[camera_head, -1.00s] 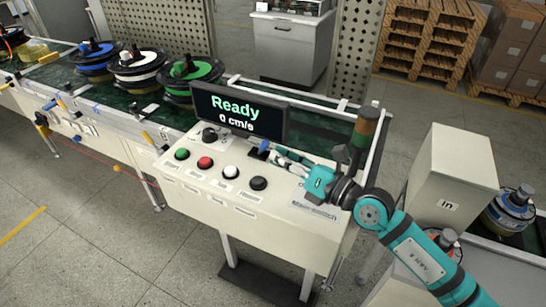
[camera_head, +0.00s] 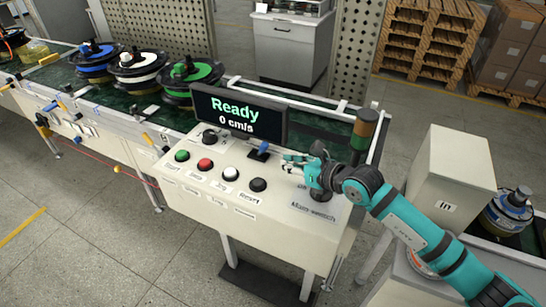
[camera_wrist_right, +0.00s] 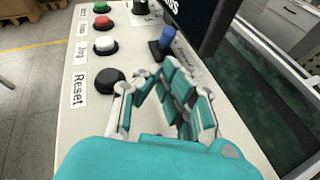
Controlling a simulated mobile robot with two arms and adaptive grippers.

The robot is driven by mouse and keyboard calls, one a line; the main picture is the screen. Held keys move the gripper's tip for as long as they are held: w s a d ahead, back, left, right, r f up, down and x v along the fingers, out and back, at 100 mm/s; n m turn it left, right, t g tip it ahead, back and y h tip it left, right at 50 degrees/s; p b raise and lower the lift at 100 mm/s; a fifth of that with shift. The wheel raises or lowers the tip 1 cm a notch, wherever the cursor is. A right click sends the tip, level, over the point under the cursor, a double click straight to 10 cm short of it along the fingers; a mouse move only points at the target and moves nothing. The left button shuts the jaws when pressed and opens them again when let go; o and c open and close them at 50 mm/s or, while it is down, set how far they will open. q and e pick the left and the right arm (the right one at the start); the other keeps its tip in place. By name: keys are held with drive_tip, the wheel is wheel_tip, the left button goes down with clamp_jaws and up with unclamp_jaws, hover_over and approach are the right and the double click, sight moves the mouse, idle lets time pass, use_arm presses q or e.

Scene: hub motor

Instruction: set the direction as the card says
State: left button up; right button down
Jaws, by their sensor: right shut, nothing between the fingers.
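The control panel (camera_head: 290,195) carries a small lever with a blue handle (camera_head: 264,147) on a dark base, just in front of the screen. In the right wrist view the blue handle (camera_wrist_right: 167,38) stands beyond my fingers. My right gripper (camera_head: 286,161) is shut and empty, a little to the right of the lever and above the panel. In the right wrist view its fingers (camera_wrist_right: 165,88) look apart from the handle. The label by the lever is partly covered by my fingers. I cannot make out a direction card. My left gripper is not in view.
The screen (camera_head: 238,113) reads "Ready" and "0 cm/s". Green, red, white and black buttons (camera_head: 258,184) line the panel front, and a black knob (camera_head: 209,135) sits behind them. A signal lamp (camera_head: 363,130) stands at right. Hub motors (camera_head: 190,75) wait on the conveyor behind.

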sight(260, 155)
drive_tip(key=x, duration=0.6)
drive_tip(key=shift+w+a+f+p, duration=0.15)
drive_tip(key=shift+w+a+p, duration=0.1)
drive_tip(key=shift+p, duration=0.1)
drive_tip(key=shift+d, duration=0.1)
